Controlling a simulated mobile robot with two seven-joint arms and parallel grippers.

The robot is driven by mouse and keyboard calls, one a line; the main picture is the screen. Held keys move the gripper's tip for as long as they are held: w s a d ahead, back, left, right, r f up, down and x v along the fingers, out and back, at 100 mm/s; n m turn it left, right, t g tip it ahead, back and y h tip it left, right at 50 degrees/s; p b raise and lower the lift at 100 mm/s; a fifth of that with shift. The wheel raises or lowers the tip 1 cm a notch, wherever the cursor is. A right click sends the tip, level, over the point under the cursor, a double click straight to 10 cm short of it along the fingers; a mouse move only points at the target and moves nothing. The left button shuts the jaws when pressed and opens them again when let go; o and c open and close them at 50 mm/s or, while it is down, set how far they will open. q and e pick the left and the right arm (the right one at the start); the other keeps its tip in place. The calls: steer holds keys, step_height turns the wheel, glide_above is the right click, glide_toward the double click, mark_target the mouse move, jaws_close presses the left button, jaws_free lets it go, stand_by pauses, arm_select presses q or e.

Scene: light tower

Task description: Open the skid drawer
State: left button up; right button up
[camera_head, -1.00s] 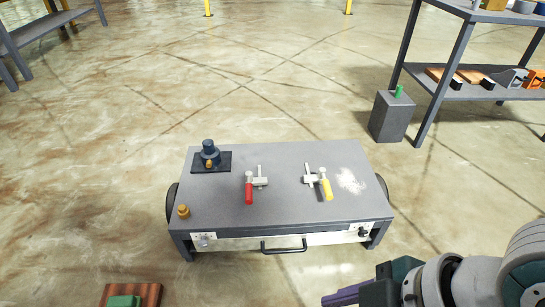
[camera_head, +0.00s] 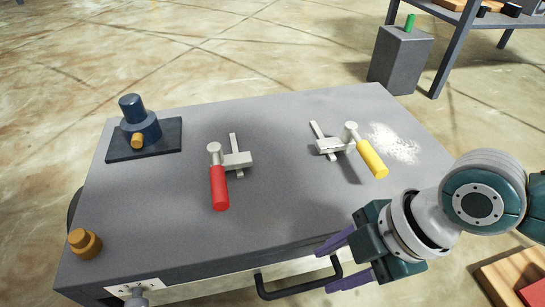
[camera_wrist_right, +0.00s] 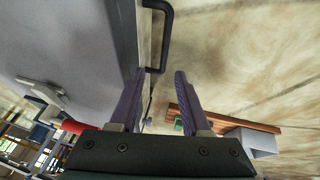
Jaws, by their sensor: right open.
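The grey skid (camera_head: 270,215) fills the lower middle of the head view. Its pale drawer front (camera_head: 220,284) shows in part below the top's front edge, and looks closed. The black drawer handle (camera_head: 299,290) sticks out from it; it also shows in the right wrist view (camera_wrist_right: 166,25). My right gripper (camera_head: 327,268) is open and empty at the right end of the handle. In the right wrist view the open fingers (camera_wrist_right: 159,76) point toward the handle, which lies just beyond the tips; contact cannot be told. My left gripper is not in view.
On the skid top are a blue valve-like piece (camera_head: 139,122), a red-handled clamp (camera_head: 219,186), a yellow-handled clamp (camera_head: 371,158), white powder (camera_head: 395,143) and a brass knob (camera_head: 84,242). A grey bin (camera_head: 399,60) stands behind. A wooden board (camera_head: 512,275) lies at right.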

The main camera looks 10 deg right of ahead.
mark_target(296, 288)
steer(key=b+x, duration=0.2)
steer(key=x, duration=0.1)
steer(key=b+x, duration=0.5)
steer(key=shift+s+a+f, duration=0.15)
steer(key=shift+s+f, duration=0.2)
steer(key=shift+a+f, duration=0.1)
steer(key=shift+f, duration=0.15)
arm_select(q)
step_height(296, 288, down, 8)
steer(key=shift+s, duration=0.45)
arm_select(e)
steer(key=c, duration=0.3)
jaws_close()
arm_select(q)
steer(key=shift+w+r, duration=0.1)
